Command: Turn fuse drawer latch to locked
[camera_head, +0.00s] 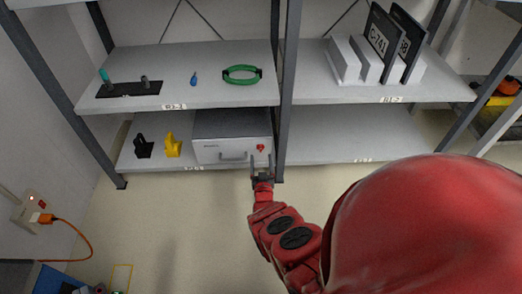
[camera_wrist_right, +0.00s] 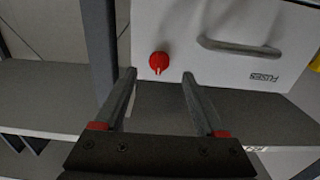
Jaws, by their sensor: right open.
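The fuse drawer (camera_head: 220,151) is a light grey box with a darker top on the lower left shelf. My right gripper (camera_head: 262,170) is just in front of the drawer, near the knob. In the wrist view its two fingers (camera_wrist_right: 158,75) are apart and empty, and I see no clear contact with the knob. My left gripper is not in view.
A dark shelf post (camera_head: 281,110) stands just right of the drawer. A black holder (camera_head: 144,147) and a yellow one (camera_head: 173,146) sit to its left. The upper shelf holds a green ring (camera_head: 242,74). The lower right shelf (camera_head: 340,149) is clear. An orange cable (camera_head: 75,234) lies at left.

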